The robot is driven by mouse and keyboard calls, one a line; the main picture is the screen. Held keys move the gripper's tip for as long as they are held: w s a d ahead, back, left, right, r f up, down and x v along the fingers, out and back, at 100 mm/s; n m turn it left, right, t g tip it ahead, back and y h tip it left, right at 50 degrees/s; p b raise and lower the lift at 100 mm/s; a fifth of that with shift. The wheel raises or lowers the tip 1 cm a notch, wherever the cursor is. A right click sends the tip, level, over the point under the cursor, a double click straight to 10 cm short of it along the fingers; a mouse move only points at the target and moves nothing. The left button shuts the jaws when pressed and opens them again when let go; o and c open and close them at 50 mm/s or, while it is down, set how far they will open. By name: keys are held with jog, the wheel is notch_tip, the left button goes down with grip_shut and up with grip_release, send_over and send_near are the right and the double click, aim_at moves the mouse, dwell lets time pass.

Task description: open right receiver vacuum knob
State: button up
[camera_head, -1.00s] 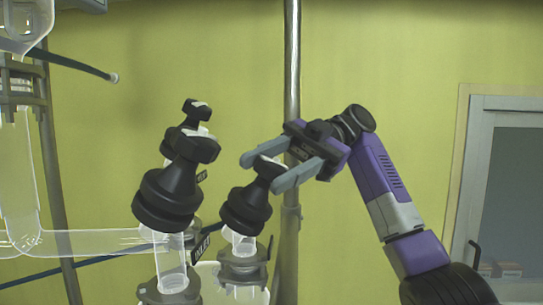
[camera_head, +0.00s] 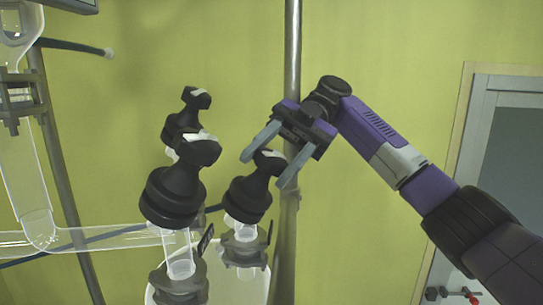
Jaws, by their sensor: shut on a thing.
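The right black knob (camera_head: 248,194) has a raised grip with a pale top and sits on a clear glass neck, to the right of the other knobs. My gripper (camera_head: 263,171) reaches in from the upper right. Its two grey fingers straddle the raised grip of this knob, one on each side, and are shut on it. The far side of the grip is partly hidden by the fingers. A larger black knob (camera_head: 171,190) stands to the left, with another black knob (camera_head: 186,120) behind it; my gripper is apart from both.
A vertical metal pole (camera_head: 292,65) stands close behind my gripper. Glass tubing (camera_head: 112,238) and a clamp (camera_head: 20,103) fill the left side. A grey-framed window or door (camera_head: 489,120) is at the right.

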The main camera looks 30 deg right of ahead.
jog(key=o, duration=1.4)
